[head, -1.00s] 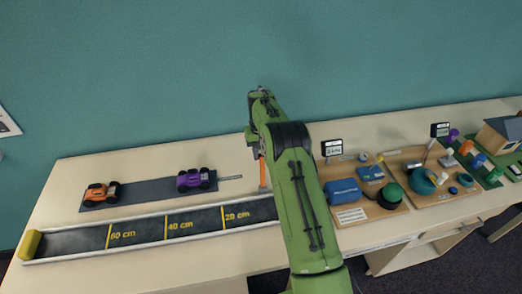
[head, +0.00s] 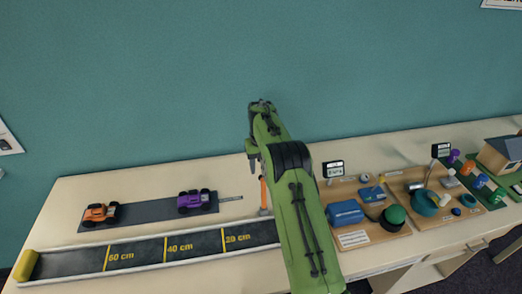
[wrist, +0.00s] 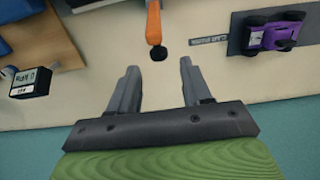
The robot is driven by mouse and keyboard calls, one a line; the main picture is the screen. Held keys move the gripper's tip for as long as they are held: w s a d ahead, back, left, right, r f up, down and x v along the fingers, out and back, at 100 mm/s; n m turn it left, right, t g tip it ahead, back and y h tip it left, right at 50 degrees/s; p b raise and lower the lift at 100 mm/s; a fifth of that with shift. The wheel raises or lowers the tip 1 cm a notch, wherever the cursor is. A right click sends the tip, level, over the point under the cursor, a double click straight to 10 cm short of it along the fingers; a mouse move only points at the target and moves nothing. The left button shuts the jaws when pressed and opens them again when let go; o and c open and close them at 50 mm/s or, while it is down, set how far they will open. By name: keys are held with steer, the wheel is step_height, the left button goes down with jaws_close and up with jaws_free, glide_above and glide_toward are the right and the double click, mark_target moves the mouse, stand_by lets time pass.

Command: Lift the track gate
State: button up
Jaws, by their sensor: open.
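An orange lever (head: 263,192), which looks like the track gate's handle, stands at the right end of the visible track, partly hidden by my arm. In the wrist view the orange lever (wrist: 153,24) comes in from the top edge, with a dark round knob (wrist: 159,53) at its near end. My gripper (wrist: 159,68) is open and empty. The knob lies just beyond the gap between its fingertips, and no contact shows. In the head view my gripper (head: 253,164) hangs above and slightly left of the lever. The gate's lower part is hidden.
The dark track (head: 140,254) has yellow distance marks and a yellow end block (head: 26,265). An orange car (head: 99,214) and a purple car (head: 195,201) stand on a grey mat (head: 148,211). Wooden display boards (head: 366,238) with several parts lie right of my arm.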

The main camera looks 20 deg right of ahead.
step_height(320, 180, up, 12)
steer(key=p, duration=0.3)
steer(key=shift+r+p, duration=0.2)
steer(key=shift+p, duration=0.1)
steer(key=shift+f, duration=0.1)
steer(key=s+a+r+n+t+b, duration=0.1)
steer(key=s+a+r+t+b, duration=0.45)
steer(key=s+r, duration=0.95)
steer(key=s+a+f, duration=0.2)
steer(key=s+f, duration=0.1)
steer(key=s, duration=0.4)
steer(key=s+a+f, duration=0.2)
steer(key=s+f, duration=0.2)
steer(key=s, duration=0.4)
steer(key=s+a+f+n, duration=0.1)
steer(key=s+a+f, duration=0.1)
steer(key=s, duration=0.6)
steer(key=shift+f+b, duration=0.3)
steer(key=shift+f, duration=0.6)
